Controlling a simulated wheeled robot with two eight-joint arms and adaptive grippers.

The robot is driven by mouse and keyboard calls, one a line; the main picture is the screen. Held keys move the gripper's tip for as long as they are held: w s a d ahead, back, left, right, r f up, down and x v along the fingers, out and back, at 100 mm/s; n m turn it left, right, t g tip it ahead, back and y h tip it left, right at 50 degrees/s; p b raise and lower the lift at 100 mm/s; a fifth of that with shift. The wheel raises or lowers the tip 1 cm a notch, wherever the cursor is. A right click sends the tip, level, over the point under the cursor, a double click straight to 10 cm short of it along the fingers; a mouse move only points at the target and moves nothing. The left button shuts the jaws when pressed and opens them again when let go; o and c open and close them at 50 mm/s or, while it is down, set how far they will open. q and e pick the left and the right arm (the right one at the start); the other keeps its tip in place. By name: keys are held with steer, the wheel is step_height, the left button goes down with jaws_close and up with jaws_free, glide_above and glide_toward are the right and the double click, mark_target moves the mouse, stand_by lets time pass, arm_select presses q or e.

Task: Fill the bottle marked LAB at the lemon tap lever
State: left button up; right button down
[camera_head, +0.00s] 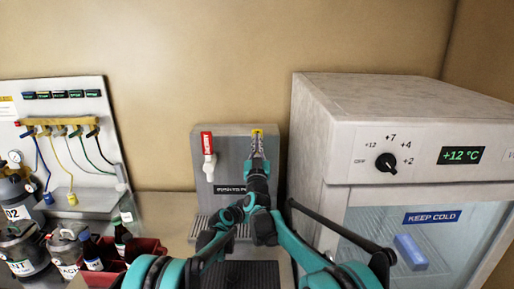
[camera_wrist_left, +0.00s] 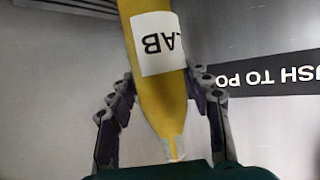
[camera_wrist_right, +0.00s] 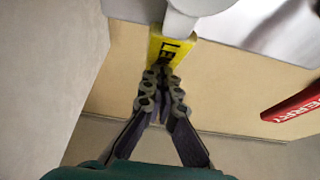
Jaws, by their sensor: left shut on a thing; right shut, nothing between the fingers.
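The bottle marked LAB (camera_wrist_left: 150,100) looks yellow in the left wrist view, with a white label. My left gripper (camera_wrist_left: 163,85) is shut around it, one finger on each side. In the head view my arms hide the bottle. The yellow lemon tap lever (camera_head: 258,131) stands on the grey tap panel (camera_head: 230,143). My right gripper (camera_head: 257,150) is shut and empty, its tips at the lever. The right wrist view shows the tips against or very close to the yellow lever (camera_wrist_right: 170,48); contact is not certain.
A red-levered tap (camera_head: 208,150) stands left of the lemon tap. A large cooler (camera_head: 400,130) marked KEEP COLD stands close on the right. A red crate (camera_head: 150,247) with dark bottles and several lidded containers stands at the lower left, below a hose board (camera_head: 70,140).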

steer(key=shift+s+r, duration=0.25)
steer(key=shift+s, duration=0.15)
steer(key=s+r+v, duration=0.1)
steer(key=r+v, duration=0.1)
steer(key=v, duration=0.9)
steer(key=shift+s, duration=0.45)
arm_select(q)
steer(key=shift+s, duration=0.2)
steer(key=s+b, duration=0.1)
steer(key=s, duration=1.3)
steer(key=shift+s+b, duration=0.3)
steer(key=shift+b, duration=0.05)
arm_select(e)
steer(key=shift+f, duration=0.8)
